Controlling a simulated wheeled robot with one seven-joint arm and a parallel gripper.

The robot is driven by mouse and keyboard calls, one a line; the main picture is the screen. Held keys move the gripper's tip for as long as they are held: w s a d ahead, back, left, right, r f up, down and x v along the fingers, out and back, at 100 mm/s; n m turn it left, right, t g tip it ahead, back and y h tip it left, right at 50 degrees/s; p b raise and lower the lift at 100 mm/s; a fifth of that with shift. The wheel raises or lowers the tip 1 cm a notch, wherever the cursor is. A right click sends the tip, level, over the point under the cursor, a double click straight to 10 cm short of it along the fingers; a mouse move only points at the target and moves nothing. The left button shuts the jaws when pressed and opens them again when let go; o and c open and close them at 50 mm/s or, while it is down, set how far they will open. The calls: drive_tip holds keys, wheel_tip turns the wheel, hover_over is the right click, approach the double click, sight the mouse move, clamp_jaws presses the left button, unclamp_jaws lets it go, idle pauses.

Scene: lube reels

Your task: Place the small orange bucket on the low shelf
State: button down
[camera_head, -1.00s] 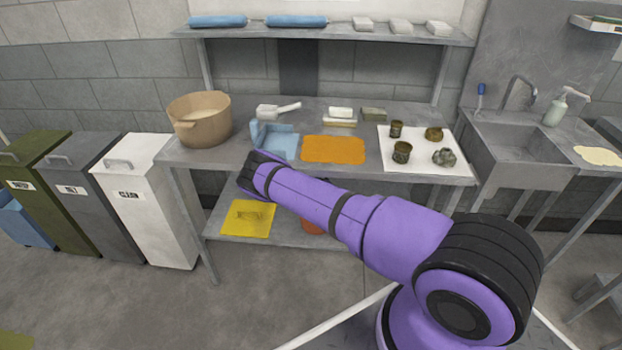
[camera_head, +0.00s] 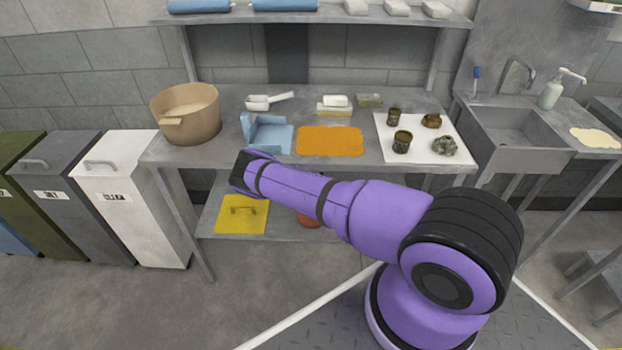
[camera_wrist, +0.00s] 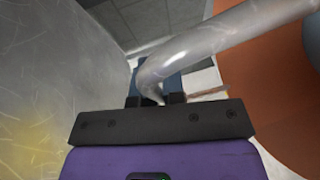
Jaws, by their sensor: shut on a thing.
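The small orange bucket (camera_wrist: 275,85) fills the right of the wrist view; its grey metal handle (camera_wrist: 210,42) runs into my gripper (camera_wrist: 155,97), whose jaws are shut on it. In the head view my arm hides the gripper. An orange-red patch (camera_head: 308,221) shows just under my arm, probably the bucket. I cannot tell whether it touches the low shelf. The low shelf (camera_head: 282,224) is the grey board under the worktable, with bare surface beside a yellow item.
The yellow item (camera_head: 242,214) lies on the low shelf's left part. Above it, the worktable (camera_head: 220,156) bears a tan pot (camera_head: 187,120), an orange mat (camera_head: 330,141) and a white sheet with cups. Bins (camera_head: 130,190) stand left; a sink (camera_head: 525,135) is right.

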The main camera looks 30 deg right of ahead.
drive_tip(key=c, duration=1.2)
unclamp_jaws()
drive_tip(key=v, duration=1.2)
drive_tip(key=shift+a, duration=0.1)
